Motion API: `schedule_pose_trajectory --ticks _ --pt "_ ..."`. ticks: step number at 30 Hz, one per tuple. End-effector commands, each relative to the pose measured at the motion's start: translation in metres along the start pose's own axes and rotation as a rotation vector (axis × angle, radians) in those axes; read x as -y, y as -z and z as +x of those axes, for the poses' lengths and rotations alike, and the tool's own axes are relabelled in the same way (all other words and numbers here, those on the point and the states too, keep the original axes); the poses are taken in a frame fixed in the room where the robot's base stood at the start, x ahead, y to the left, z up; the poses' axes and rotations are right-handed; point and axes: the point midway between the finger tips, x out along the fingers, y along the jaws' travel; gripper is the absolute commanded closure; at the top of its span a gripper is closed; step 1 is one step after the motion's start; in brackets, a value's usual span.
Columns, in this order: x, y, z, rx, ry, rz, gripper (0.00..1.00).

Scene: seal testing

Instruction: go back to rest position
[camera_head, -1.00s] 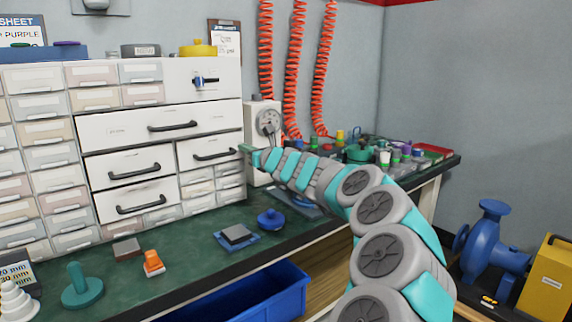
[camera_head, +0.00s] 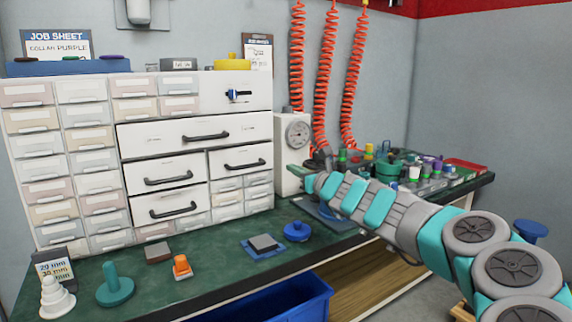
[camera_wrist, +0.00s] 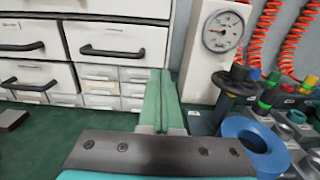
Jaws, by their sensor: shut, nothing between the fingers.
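My gripper (camera_head: 298,171) is at the end of my outstretched grey and teal arm, in front of the gauge box at the right end of the drawer cabinet. In the wrist view its two green fingers (camera_wrist: 168,100) lie together, with nothing between them. The fingertips point toward the gap between the cabinet (camera_wrist: 120,45) and the gauge box (camera_wrist: 212,60). They are above the green bench top (camera_head: 215,266), and nothing appears held.
A blue ring (camera_wrist: 255,142) and several fittings lie to the right of the fingers. A blue round part (camera_head: 297,231), a grey block on a blue pad (camera_head: 263,244) and an orange part (camera_head: 182,267) lie on the bench. A blue bin (camera_head: 290,303) is below.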

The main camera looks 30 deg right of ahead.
Motion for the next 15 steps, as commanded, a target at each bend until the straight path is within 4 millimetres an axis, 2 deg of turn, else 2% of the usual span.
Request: schedule_pose_trajectory --ticks 1,6,15 --pt "0.001 -0.002 -0.009 0.003 0.002 0.000 1.00" --pt "0.001 -0.001 -0.024 0.001 0.003 0.000 1.00" --pt "0.000 0.000 -0.031 0.000 0.001 0.000 1.00"
